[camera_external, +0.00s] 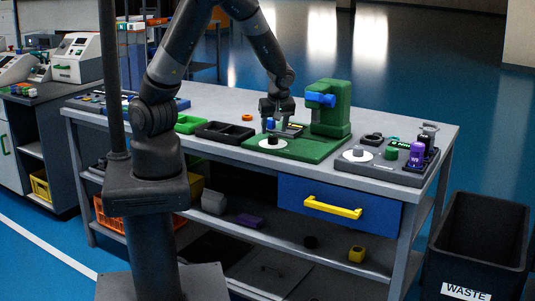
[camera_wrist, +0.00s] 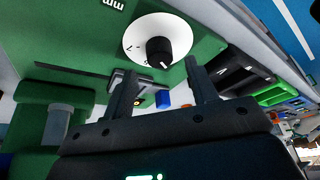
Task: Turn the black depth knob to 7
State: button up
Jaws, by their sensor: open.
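The black depth knob (camera_wrist: 160,52) stands on a white round dial (camera_wrist: 183,36) on the green base plate (camera_wrist: 80,38). In the external view, the knob (camera_external: 272,141) and its dial (camera_external: 266,145) are at the front of the green machine's base (camera_external: 310,150). A pale pointer line shows on the knob's top; the dial's marks are too small to read surely. My gripper (camera_external: 277,118) is above the base, behind the knob. In the wrist view, my gripper (camera_wrist: 158,72) is open, its two fingers apart and the knob beyond their tips, seemingly untouched.
A green upright column (camera_external: 331,118) with a blue part (camera_external: 320,99) rises right of my gripper. A small blue piece (camera_external: 270,124) is near the fingers. A black tray (camera_external: 225,132) lies left. A grey board with another white dial (camera_external: 357,156) and a purple bottle (camera_external: 417,155) is right.

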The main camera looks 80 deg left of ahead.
aim_at(273, 136)
jog(key=shift+x, duration=1.65)
jog(key=shift+c, duration=0.2)
jog(key=c, duration=0.9)
